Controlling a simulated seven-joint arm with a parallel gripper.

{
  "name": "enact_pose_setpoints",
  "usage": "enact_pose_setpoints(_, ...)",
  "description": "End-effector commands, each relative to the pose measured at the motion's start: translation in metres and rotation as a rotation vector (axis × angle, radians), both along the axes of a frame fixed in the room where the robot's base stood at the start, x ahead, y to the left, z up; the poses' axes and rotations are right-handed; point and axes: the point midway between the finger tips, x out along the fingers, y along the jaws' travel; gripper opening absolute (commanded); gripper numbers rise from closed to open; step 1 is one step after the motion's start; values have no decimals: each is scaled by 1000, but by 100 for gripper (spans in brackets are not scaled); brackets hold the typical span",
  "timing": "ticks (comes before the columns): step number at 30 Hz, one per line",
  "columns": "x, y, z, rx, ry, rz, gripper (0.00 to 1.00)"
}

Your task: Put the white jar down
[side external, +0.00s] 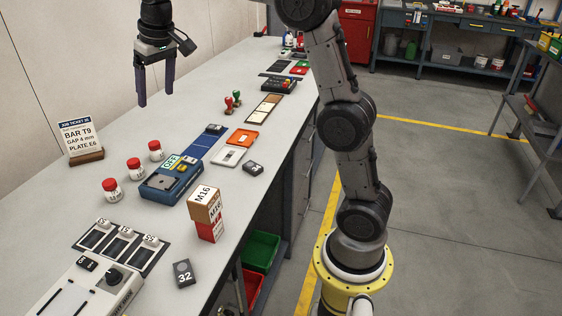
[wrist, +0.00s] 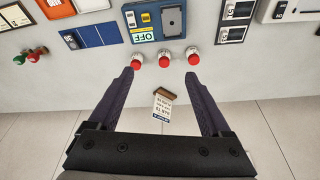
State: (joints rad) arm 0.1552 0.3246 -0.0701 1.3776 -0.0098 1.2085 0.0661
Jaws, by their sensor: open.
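Three white jars with red lids stand upright in a row on the bench: the near jar (side external: 111,190), the middle jar (side external: 134,169) and the far jar (side external: 155,151). The wrist view shows their red lids from above: left (wrist: 137,62), middle (wrist: 164,59) and right (wrist: 193,56). I cannot tell which one is the task's white jar. My gripper (side external: 154,98) hangs above the bench at the wall side, fingers pointing down, open and empty. In the wrist view, my gripper (wrist: 158,75) has nothing between its fingers, and the jars appear beyond the tips.
A job ticket (side external: 82,140) reading BAR T9, GAP 4 mm, PLATE E6 stands near the wall. A blue device (side external: 171,180) marked OFF lies beside the jars. An M16 box stack (side external: 206,215) and a slotted black panel (side external: 122,246) are nearer. Bench surface (side external: 190,105) is bare around my gripper.

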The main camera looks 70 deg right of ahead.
Motion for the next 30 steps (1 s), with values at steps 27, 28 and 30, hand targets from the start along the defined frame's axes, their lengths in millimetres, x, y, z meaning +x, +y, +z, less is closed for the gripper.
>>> enact_pose_setpoints(27,-317,78,-72,-30,-189,214,82)
enact_pose_setpoints(28,-319,78,-74,-31,-190,215,82)
enact_pose_setpoints(30,-321,78,-76,-30,-189,217,82)
